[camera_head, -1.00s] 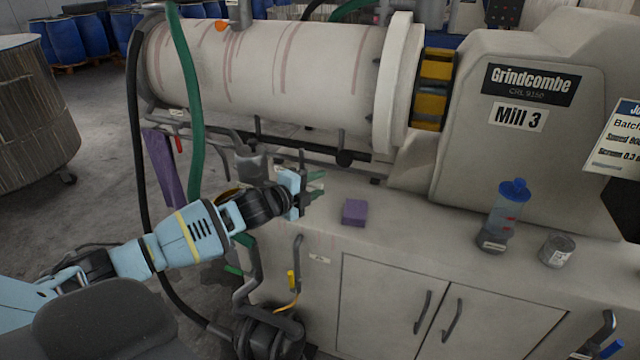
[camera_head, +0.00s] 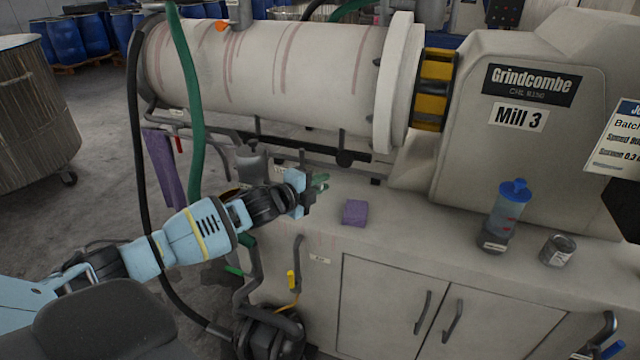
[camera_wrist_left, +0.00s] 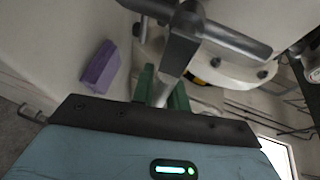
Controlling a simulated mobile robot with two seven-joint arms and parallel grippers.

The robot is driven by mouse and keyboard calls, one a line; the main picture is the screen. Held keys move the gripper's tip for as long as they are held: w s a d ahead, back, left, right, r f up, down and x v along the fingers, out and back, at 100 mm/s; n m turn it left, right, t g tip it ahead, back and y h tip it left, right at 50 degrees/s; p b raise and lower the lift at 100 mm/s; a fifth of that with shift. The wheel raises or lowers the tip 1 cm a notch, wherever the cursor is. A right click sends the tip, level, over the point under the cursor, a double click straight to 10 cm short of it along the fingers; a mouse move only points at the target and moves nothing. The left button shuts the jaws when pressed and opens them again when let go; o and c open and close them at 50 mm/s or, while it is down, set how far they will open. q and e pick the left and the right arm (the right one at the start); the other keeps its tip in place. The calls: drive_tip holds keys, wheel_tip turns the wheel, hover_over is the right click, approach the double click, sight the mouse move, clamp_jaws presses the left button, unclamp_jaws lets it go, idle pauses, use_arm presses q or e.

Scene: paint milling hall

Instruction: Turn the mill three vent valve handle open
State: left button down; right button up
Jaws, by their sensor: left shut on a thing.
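Mill 3 (camera_head: 270,75) fills the back of the head view, a pale horizontal drum with a "Mill 3" label (camera_head: 518,116) on its housing. My left gripper (camera_head: 321,183) reaches in from the left, below the drum and above the bench top. In the left wrist view its green fingers (camera_wrist_left: 162,88) are shut on a flat grey metal lever, the vent valve handle (camera_wrist_left: 178,58). The lever runs up to a grey crossbar pipe. In the head view my gripper mostly hides the handle. My right gripper is not in view.
A blue-capped bottle (camera_head: 505,215) and a small can (camera_head: 557,250) stand farther right. A green hose (camera_head: 194,110) and a black hose (camera_head: 135,120) hang at left.

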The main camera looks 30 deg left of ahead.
use_arm(q)
drive_tip(key=shift+r, duration=0.15)
drive_tip(key=a+r+n+t+y, duration=0.1)
drive_tip(key=r+n+t, duration=0.1)
drive_tip(key=n, duration=0.4)
drive_tip(key=a+r+n+t, duration=0.2)
drive_tip(key=n, duration=0.3)
drive_tip(key=s+a+r+n+t+y, duration=0.1)
drive_tip(key=n+t, duration=0.1)
drive_tip(key=n, duration=0.4)
drive_tip(key=shift+a+r+n+y, duration=0.3)
drive_tip(key=shift+a+r, duration=0.1)
drive_tip(key=shift+s+a+n+t+y, duration=0.15)
drive_tip(key=shift+a+n+t+y, duration=0.2)
drive_tip(key=shift+n, duration=0.55)
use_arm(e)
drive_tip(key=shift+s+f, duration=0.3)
use_arm(q)
drive_tip(key=shift+y, duration=0.25)
drive_tip(key=c, duration=1.4)
unclamp_jaws()
